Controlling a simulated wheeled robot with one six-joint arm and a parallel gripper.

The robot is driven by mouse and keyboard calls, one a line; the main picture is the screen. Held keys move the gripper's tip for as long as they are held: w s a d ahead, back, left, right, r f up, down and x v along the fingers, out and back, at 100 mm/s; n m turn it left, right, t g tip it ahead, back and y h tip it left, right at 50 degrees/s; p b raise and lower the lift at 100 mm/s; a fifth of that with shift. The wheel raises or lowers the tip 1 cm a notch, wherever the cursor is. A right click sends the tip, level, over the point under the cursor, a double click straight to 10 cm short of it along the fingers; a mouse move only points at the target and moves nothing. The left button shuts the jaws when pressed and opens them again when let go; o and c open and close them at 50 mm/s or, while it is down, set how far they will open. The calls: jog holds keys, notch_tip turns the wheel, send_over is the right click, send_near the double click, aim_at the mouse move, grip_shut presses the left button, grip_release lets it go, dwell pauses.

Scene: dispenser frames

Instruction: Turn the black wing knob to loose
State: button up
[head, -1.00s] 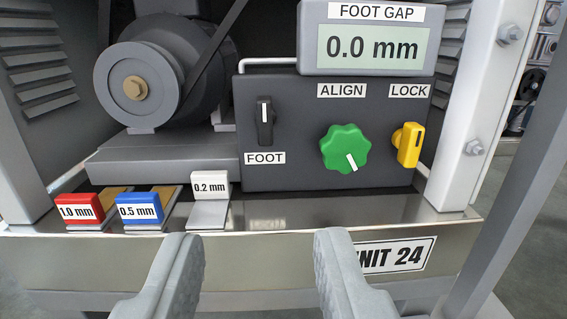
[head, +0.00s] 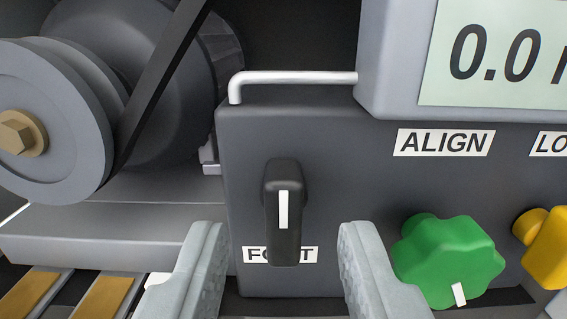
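The black wing knob (head: 284,225) is on the dark control panel (head: 335,160). Its wing stands upright, and a white mark runs vertically on it. The label FOOT (head: 254,254) sits below and is partly covered by the knob. My gripper (head: 282,245) is open, with one grey finger to the left and one to the right of the knob's lower part in the picture. Both fingers appear apart from the knob, with nothing held. How far the fingertips are from the panel is hard to tell.
A green lobed knob (head: 447,258) labelled ALIGN is close by the right finger. A yellow knob (head: 548,246) is at the right edge. A display (head: 500,55) is above. A pulley (head: 45,125) with a belt is at left. A white bar (head: 295,77) tops the panel.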

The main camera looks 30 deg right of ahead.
aim_at(284, 208)
jog(key=shift+x, duration=1.45)
grip_shut()
